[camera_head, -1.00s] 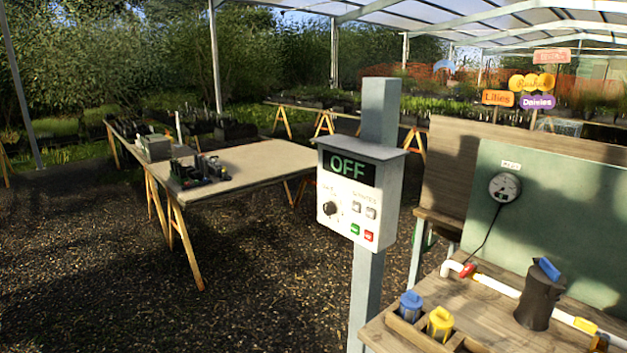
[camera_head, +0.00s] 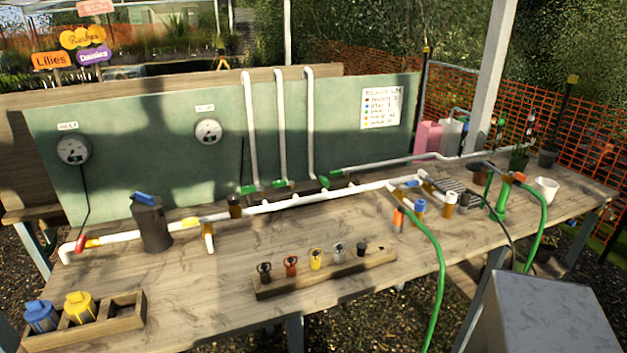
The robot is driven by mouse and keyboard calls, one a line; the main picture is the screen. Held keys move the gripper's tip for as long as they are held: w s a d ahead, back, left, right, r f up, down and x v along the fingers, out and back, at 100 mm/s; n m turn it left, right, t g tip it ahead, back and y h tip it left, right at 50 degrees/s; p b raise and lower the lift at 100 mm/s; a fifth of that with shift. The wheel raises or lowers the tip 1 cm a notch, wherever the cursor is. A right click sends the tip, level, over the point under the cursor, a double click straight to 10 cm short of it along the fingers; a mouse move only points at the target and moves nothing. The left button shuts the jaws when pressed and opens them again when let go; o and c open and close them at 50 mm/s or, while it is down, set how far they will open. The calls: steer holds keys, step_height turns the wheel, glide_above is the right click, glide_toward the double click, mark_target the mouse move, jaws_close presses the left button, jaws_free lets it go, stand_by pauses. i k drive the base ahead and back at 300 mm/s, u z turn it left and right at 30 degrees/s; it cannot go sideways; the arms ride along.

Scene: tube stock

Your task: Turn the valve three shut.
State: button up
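On the workbench (camera_head: 215,285), white pipes run along the green backboard (camera_head: 160,130). Three white pipes rise over the board, with green valve handles near their feet: a left one (camera_head: 247,189), a middle one (camera_head: 280,184) and a right one (camera_head: 324,182). Another green handle (camera_head: 336,174) sits just right of these. A red handle (camera_head: 81,243) is at the far left pipe end and a yellow one (camera_head: 191,223) is further along. No readable number marks valve three, so I cannot tell which it is. My gripper is not in view.
A dark canister with a blue top (camera_head: 152,222) stands by the left pipe. A wooden rack (camera_head: 325,274) holds several small fittings; a wooden box (camera_head: 130,312) holds blue and yellow cups. Green hoses (camera_head: 440,270) hang over the front edge. Two gauges and a chart are on the board.

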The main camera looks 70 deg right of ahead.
mark_target(323, 179)
steer(key=u, duration=0.3)
steer(key=k, duration=0.45)
steer(key=z, duration=1.95)
steer(key=k, duration=0.2)
steer(key=z, duration=2.35)
